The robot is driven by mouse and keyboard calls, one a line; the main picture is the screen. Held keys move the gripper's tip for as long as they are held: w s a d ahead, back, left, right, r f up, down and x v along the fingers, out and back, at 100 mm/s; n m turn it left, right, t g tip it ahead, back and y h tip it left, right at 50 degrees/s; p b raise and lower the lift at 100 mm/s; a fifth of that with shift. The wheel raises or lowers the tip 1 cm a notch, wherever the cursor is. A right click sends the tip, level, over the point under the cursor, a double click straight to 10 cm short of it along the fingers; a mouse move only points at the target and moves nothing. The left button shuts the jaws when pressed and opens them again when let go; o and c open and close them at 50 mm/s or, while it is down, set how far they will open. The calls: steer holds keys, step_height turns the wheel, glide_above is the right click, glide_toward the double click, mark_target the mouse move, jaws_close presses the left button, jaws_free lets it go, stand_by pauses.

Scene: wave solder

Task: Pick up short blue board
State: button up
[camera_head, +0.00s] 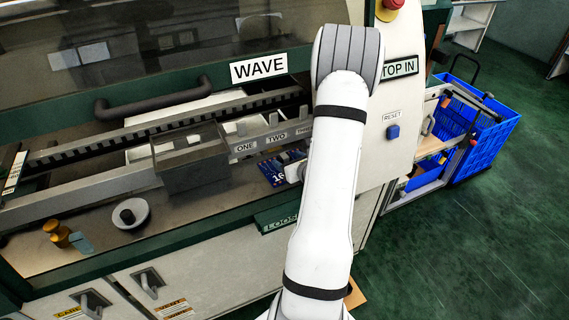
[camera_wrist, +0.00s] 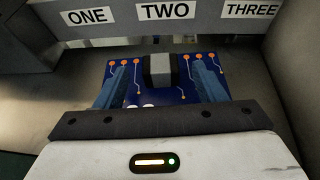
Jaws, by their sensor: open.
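The short blue board (camera_wrist: 177,97) lies flat below the ONE, TWO and THREE labels in the wrist view. It has orange pads, thin traces and a grey block-shaped part in its middle. My gripper (camera_wrist: 163,82) is open, with one blue-grey finger over the left part of the board and one over the right. I cannot tell whether the fingers touch it. In the head view the board (camera_head: 272,170) shows only in part, and my white arm hides the rest.
A grey rail with the labels (camera_wrist: 165,15) runs just behind the board. A grey box-shaped cover (camera_head: 190,163) stands left of it. A round dish (camera_head: 130,215) and brass weights (camera_head: 58,235) are farther left. The reset panel (camera_head: 393,130) is to the right.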

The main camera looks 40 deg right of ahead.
mark_target(286, 158)
steer(key=p+x, duration=0.1)
steer(key=x, duration=0.3)
steer(key=shift+w, duration=0.1)
steer(key=c, duration=1.3)
steer(key=shift+o, duration=0.2)
steer(key=shift+r, duration=0.1)
